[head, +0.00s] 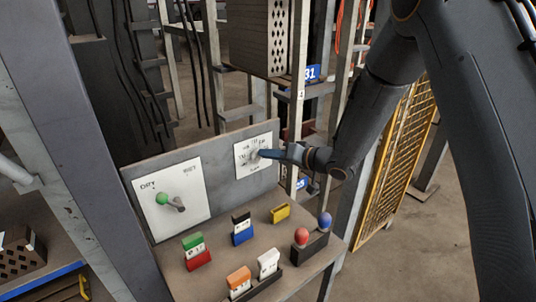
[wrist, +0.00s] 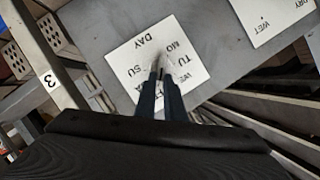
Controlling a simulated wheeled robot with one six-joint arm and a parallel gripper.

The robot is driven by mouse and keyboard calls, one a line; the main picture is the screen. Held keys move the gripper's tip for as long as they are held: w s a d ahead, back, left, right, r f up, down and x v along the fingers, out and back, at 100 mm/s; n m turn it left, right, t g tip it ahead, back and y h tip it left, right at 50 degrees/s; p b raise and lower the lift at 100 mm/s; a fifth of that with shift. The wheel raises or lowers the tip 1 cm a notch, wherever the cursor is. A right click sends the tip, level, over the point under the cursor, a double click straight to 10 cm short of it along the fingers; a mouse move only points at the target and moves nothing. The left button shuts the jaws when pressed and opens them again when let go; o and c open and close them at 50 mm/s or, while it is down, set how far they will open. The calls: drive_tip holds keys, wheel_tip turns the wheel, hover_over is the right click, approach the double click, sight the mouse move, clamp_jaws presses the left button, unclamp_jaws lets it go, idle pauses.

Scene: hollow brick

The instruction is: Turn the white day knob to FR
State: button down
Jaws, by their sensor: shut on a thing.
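The white day plate (head: 241,172) is on the upright grey panel; it also shows in the wrist view (wrist: 120,60), printed DAY, SU, MO, TU and WE. The pale day knob (wrist: 157,62) is at the plate's middle, blurred and partly hidden by my fingers. My gripper (head: 268,153) reaches in from the right, and its two dark fingers in the wrist view (wrist: 160,84) are shut on the knob. The fingers and arm cover the lower labels in the wrist view. I cannot tell which day the knob points to.
A DRY/WET plate (head: 175,222) with a green-tipped lever (head: 163,199) is left of the day plate. A metal post (head: 298,100) stands close behind my gripper.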

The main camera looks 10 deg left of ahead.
drive_tip(key=shift+w, duration=0.1)
drive_tip(key=c, duration=1.8)
unclamp_jaws()
drive_tip(key=shift+c, duration=0.2)
drive_tip(key=shift+d, duration=0.1)
drive_tip(key=b+v, duration=0.2)
drive_tip(key=v, duration=0.5)
drive_tip(key=shift+d+r, duration=0.2)
drive_tip(key=shift+d, duration=0.15)
drive_tip(key=s+d+f+m+t+h+b, duration=0.1)
drive_tip(key=d+f+m+t+h+b, duration=0.2)
drive_tip(key=d+h, duration=1.25)
drive_tip(key=s+d+f+g, duration=0.1)
drive_tip(key=s+d+g, duration=0.1)
drive_tip(key=s+d, duration=0.2)
drive_tip(key=s+d+f+m+g+y, duration=0.1)
drive_tip(key=s+d+g, duration=0.2)
drive_tip(key=s, duration=0.7)
drive_tip(key=s+d+f+g+y, duration=0.1)
drive_tip(key=s+d+f+g, duration=0.1)
drive_tip(key=s+d, duration=0.4)
drive_tip(key=shift+s+g, duration=0.5)
drive_tip(key=shift+s, duration=0.6)
